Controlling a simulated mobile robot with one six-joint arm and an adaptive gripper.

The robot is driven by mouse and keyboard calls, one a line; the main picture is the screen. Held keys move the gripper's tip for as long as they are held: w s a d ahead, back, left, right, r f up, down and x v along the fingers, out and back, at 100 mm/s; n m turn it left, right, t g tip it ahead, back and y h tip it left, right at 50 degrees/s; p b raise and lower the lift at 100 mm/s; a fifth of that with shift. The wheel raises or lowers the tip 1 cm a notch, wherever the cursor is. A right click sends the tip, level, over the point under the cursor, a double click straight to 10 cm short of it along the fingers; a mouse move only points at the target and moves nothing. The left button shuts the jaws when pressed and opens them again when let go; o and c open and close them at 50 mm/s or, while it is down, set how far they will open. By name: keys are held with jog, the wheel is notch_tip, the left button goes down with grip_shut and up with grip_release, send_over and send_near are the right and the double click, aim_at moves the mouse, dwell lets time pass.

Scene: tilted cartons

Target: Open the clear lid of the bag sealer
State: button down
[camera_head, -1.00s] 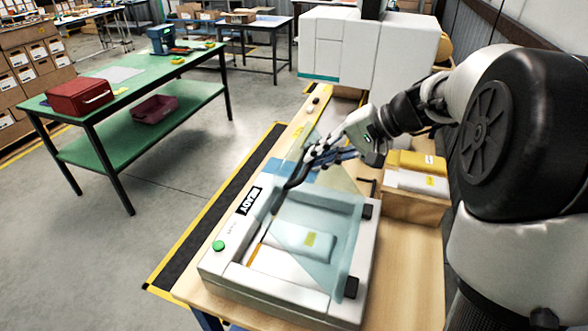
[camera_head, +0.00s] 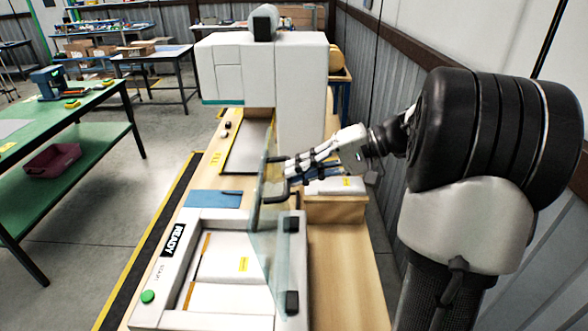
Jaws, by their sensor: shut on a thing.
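The white bag sealer (camera_head: 175,290) sits on the wooden bench, with a READY label and a green button on its left side. Its clear lid (camera_head: 268,235) is raised and stands nearly upright, seen almost edge-on, above the black hinges on the right side. A black handle (camera_head: 277,199) is at the lid's upper edge. My gripper (camera_head: 284,172) reaches in from the right and is shut on the lid's handle; the exact contact between the fingers is hard to see. A white pouch with a yellow label (camera_head: 243,264) lies in the open sealer bed.
A large white machine (camera_head: 265,80) stands behind the sealer. A wooden box (camera_head: 335,209) with pouches is under my gripper. A blue sheet (camera_head: 214,198) lies behind the sealer. A green table (camera_head: 80,125) is at left, across a clear aisle.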

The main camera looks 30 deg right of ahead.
jog(key=shift+s+f+g, duration=0.2)
jog(key=shift+f+g, duration=0.1)
jog(key=shift+f, duration=0.7)
jog(key=c, duration=1.7)
grip_release()
jog(key=shift+w, duration=0.15)
jog(key=shift+o, duration=0.2)
jog(key=shift+r, duration=0.1)
jog(key=v, duration=1.2)
